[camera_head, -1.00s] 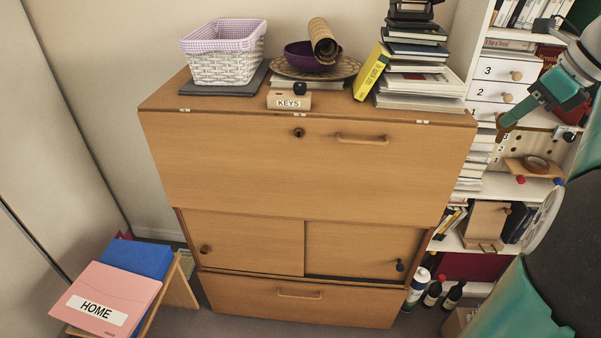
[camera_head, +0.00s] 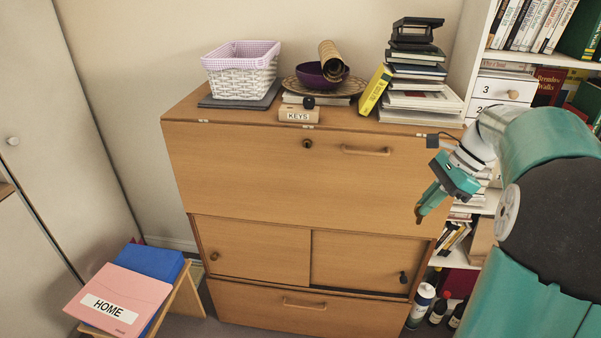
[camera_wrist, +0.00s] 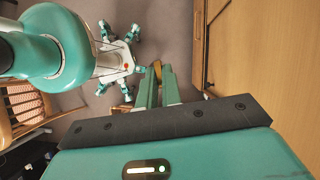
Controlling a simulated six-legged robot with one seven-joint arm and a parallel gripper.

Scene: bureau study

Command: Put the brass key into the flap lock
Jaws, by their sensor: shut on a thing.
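The bureau's wooden flap (camera_head: 250,175) is closed and upright. Its dark round flap lock (camera_head: 307,144) is near the top edge, left of the flap's handle. My gripper (camera_head: 424,207) is in front of the flap's right side, well right of and below the lock, pointing down. It is shut on a small brass-coloured piece, the brass key (camera_head: 419,214), which sticks out past the fingertips. In the wrist view the key (camera_wrist: 157,68) shows between the two teal fingers. The key's exact shape and bit are too small to tell.
A KEYS box (camera_head: 298,115), a white basket (camera_head: 242,75), a purple bowl (camera_head: 318,74) and stacked books (camera_head: 415,75) stand on the bureau top. A stand with a HOME folder (camera_head: 115,300) is at lower left. Shelves (camera_head: 490,60) are on the right. Space before the flap is clear.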

